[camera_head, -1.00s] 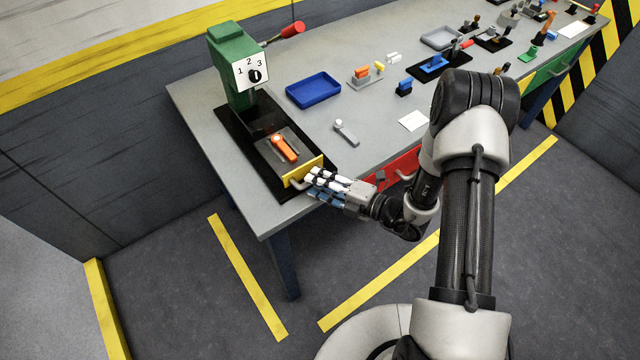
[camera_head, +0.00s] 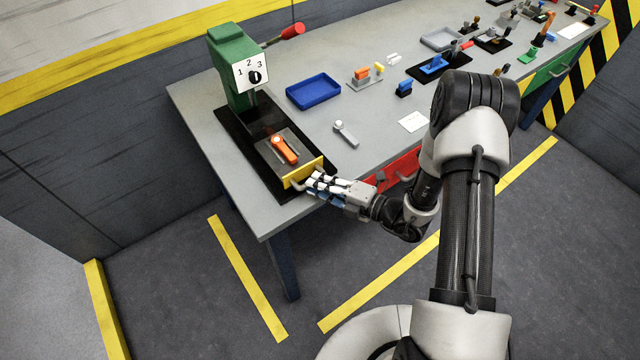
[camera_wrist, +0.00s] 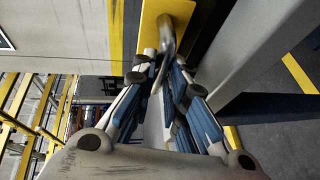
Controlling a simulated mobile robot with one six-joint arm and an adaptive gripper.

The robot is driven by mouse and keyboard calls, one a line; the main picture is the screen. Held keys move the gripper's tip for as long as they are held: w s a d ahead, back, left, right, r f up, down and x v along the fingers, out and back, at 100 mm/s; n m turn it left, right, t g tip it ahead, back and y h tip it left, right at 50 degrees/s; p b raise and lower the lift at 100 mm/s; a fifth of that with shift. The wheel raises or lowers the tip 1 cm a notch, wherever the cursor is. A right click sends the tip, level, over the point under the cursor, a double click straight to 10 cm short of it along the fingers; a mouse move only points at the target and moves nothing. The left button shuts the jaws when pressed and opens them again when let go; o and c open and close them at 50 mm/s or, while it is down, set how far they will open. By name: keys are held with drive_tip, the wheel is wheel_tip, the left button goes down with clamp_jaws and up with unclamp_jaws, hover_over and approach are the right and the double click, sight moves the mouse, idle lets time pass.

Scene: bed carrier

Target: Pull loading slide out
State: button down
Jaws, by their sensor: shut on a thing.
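The loading slide (camera_head: 268,150) is a grey plate with an orange lever (camera_head: 285,150) on top and a yellow front plate (camera_head: 303,172). It sits on a long black base (camera_head: 235,132) below the green press (camera_head: 232,52) with a dial marked 1, 2, 3. My gripper (camera_head: 312,183) is at the front of the slide, shut on its grey handle. In the wrist view the handle (camera_wrist: 168,38) stands out from the yellow plate (camera_wrist: 160,12), and its lower end goes between my fingertips (camera_wrist: 163,68). The fingers partly hide the handle.
The grey table (camera_head: 230,200) holds a blue tray (camera_head: 314,91), a small grey lever part (camera_head: 346,132) and several fixtures to the right. A red drawer (camera_head: 404,165) is under the table edge beside my wrist. The floor in front of the slide is clear.

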drive_tip(key=s+d, duration=0.1)
drive_tip(key=s+p, duration=0.1)
drive_tip(key=s, duration=0.1)
drive_tip(key=shift+d, duration=0.4)
drive_tip(key=c, duration=1.6)
unclamp_jaws()
drive_tip(key=shift+d, duration=0.2)
drive_tip(key=v, duration=1.1)
drive_tip(key=shift+s+d+r, duration=0.15)
drive_tip(key=shift+s+d, duration=0.1)
drive_tip(key=shift+d, duration=0.05)
